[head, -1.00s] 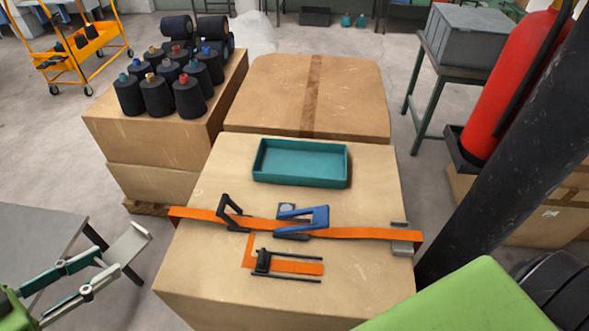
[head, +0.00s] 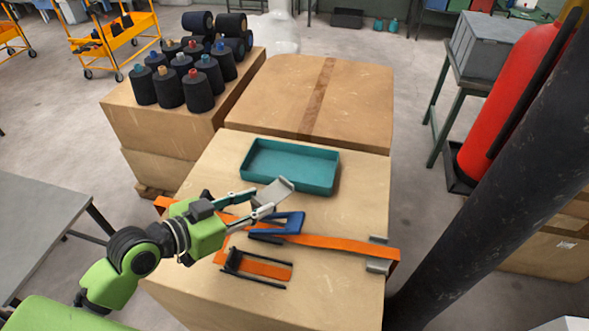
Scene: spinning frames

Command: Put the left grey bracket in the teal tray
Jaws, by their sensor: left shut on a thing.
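My left gripper (head: 259,202) is shut on a grey bracket (head: 277,190), a bent metal plate, in the head view. It holds the bracket just in front of the teal tray (head: 322,180), and the bracket's upper tip overlaps the tray's front wall in the picture. I cannot tell how high the bracket is above the carton. The tray is an open, empty rectangle on the near carton (head: 345,211). Another grey bracket (head: 379,265) lies at the right end of the orange strap (head: 345,247). My right gripper is not in view.
A blue-handled buckle (head: 285,224) and a black frame with orange webbing (head: 262,268) lie in front of the tray. Yarn cones (head: 170,90) stand on cartons at the left. A dark column (head: 480,190) and a red extinguisher (head: 500,105) stand at the right.

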